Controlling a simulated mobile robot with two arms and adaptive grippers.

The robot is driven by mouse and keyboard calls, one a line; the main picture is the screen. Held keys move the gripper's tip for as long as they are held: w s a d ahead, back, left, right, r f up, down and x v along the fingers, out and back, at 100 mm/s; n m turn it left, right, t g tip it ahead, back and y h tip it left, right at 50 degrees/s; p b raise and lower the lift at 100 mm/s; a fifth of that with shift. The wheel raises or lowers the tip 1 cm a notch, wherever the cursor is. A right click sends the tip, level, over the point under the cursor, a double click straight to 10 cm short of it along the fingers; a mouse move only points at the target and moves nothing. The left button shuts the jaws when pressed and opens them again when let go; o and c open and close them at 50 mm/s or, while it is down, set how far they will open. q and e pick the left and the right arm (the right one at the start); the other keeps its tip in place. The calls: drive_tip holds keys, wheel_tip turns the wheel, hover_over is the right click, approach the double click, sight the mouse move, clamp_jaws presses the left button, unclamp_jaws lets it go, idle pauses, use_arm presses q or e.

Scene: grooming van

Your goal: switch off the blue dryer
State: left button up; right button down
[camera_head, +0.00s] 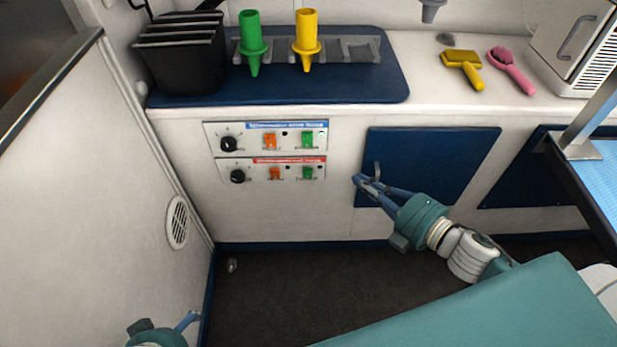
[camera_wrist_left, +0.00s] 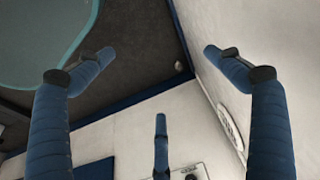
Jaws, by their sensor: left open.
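Two control strips are on the white cabinet front in the head view. The upper strip (camera_head: 266,136) has a blue label; the lower strip (camera_head: 270,169) has a red label. Each has a black knob, an orange switch and a green switch. The upper orange switch (camera_head: 269,141) and upper green switch (camera_head: 307,139) show clearly. My right gripper (camera_head: 363,182) is in front of the blue door, right of the strips and apart from them; its finger gap is unclear. My left gripper (camera_head: 192,320) is low at the left, its fingers spread and empty in the left wrist view (camera_wrist_left: 180,95).
A blue cabinet door (camera_head: 450,150) lies behind my right gripper. On the counter are a black bin (camera_head: 180,60), green (camera_head: 251,45) and yellow (camera_head: 306,45) nozzles, and brushes (camera_head: 462,68). A side wall (camera_head: 110,200) is at the left; the dark floor below the strips is mostly clear.

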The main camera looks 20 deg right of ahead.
sight(308, 140)
use_arm(q)
drive_tip(key=shift+s+a+r+b, duration=0.2)
drive_tip(key=shift+s+r+b, duration=0.15)
drive_tip(key=shift+r, duration=0.1)
drive_tip(key=shift+s+a+r+b, duration=0.15)
drive_tip(key=shift+s+r+b, duration=0.2)
drive_tip(key=shift+r, duration=0.1)
use_arm(e)
drive_tip(key=a+r, duration=0.1)
drive_tip(key=s+a+r+n+y, duration=0.1)
drive_tip(key=a, duration=0.1)
drive_tip(key=a+n+y, duration=0.1)
drive_tip(key=shift+s+a+r, duration=0.35)
drive_tip(key=shift+r, duration=0.05)
use_arm(q)
drive_tip(key=shift+w+d+f+t+h+b, duration=0.1)
drive_tip(key=shift+w+d+t+b, duration=0.25)
drive_tip(key=shift+w, duration=0.5)
drive_tip(key=shift+w+d+t+h+b, duration=0.15)
drive_tip(key=shift+w+t+b, duration=0.3)
drive_tip(key=shift+w, duration=0.45)
drive_tip(key=shift+w+d+f+t+h+b, duration=0.1)
drive_tip(key=shift+w+d+t+b, duration=0.25)
drive_tip(key=shift+w, duration=0.5)
use_arm(e)
drive_tip(key=w+d+x, duration=0.1)
drive_tip(key=d+x, duration=0.1)
drive_tip(key=x, duration=1)
drive_tip(key=shift+w+f, duration=0.35)
drive_tip(key=shift+w, duration=0.2)
